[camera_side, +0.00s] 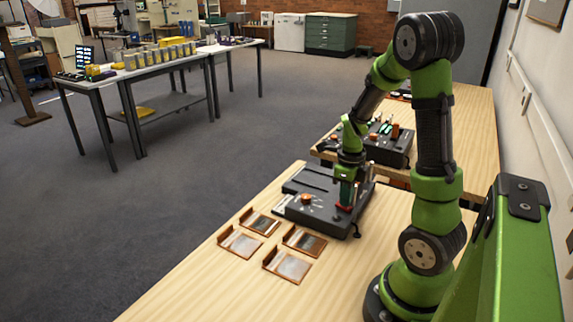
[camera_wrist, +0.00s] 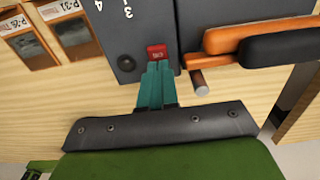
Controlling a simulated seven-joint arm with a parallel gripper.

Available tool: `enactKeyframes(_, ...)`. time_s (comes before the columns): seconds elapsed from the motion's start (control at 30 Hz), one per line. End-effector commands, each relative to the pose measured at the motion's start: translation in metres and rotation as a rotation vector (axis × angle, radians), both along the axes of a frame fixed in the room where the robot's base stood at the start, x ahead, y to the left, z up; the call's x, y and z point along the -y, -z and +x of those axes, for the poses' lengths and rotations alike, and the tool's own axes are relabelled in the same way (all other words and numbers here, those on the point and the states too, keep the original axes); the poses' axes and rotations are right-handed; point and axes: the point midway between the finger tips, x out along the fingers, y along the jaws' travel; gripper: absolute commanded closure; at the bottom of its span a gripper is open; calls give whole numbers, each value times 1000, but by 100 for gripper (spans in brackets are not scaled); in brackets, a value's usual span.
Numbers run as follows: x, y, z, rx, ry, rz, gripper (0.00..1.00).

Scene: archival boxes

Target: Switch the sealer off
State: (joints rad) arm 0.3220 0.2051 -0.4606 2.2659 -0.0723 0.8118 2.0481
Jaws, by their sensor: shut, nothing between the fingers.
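The sealer (camera_side: 318,216) is a flat dark grey unit on the wooden table, with an orange knob (camera_side: 307,198) on top. Its red rocker switch (camera_wrist: 157,51) sits near the edge of the grey panel (camera_wrist: 125,35) in the wrist view; its small marking is too blurred to read. My gripper (camera_side: 346,198) is over the sealer's near right side in the side view. In the wrist view its teal fingers (camera_wrist: 157,68) are together, empty, with the tips right at the switch's lower edge. I cannot tell whether they touch it. Part of the sealer is hidden behind my gripper.
An orange and black handle (camera_wrist: 245,40) lies just right of the fingers in the wrist view. Several copper-edged plates (camera_side: 288,264) lie on the table in front of the sealer. Another dark device (camera_side: 395,150) stands on the table behind. The table's front left is clear.

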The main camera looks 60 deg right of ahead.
Motion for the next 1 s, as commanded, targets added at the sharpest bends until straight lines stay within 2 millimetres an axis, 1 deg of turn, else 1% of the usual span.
enactKeyframes(0.17, 0, -20, -3, 6, -3, -3, 100)
enactKeyframes(0.4, 1, -75, -14, 9, -1, -4, 100)
enactKeyframes(0.5, 1, -96, -19, 8, 1, -4, 100)
enactKeyframes(0.6, 1, -114, -23, 5, 1, -3, 100)
enactKeyframes(0.7, 0, -126, -26, 3, 0, -2, 100)
enactKeyframes(0.8, 0, -133, -27, 2, 0, -1, 100)
enactKeyframes(1.0, 0, -136, -29, 0, -1, -1, 100)
